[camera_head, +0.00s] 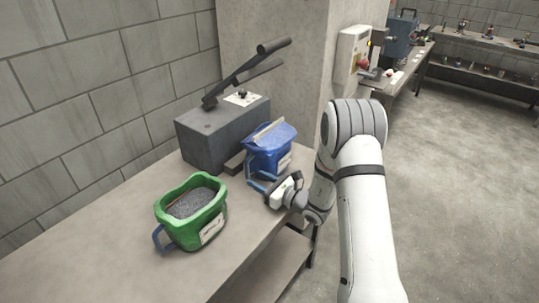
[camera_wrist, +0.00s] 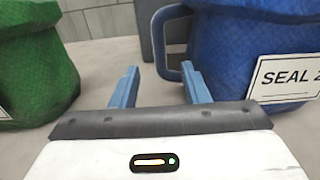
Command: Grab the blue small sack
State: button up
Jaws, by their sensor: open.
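The blue small sack (camera_head: 268,152) stands on the table in front of the dark grey machine, with a flat bar across its top. A blue loop handle is on its left side. In the wrist view the blue sack (camera_wrist: 240,52) fills the upper right, with its handle (camera_wrist: 166,42) at its left and a label reading "SEAL". My gripper (camera_wrist: 157,72) is open, with nothing between its two blue fingers. The right finger overlaps the sack's lower left in the picture; I cannot tell whether they touch. In the head view my gripper (camera_head: 264,184) is low, just in front of the sack.
A green sack (camera_head: 182,232) full of grey grains stands on the table (camera_head: 100,262) to the left; it also shows in the wrist view (camera_wrist: 38,70). The dark grey machine (camera_head: 225,130) with long levers stands behind the blue sack. A concrete pillar (camera_head: 275,50) rises behind.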

jog(key=x, duration=0.3)
jog(key=shift+w+a, duration=0.1)
jog(key=shift+w, duration=0.05)
grip_shut()
dwell(0.3)
dwell(1.0)
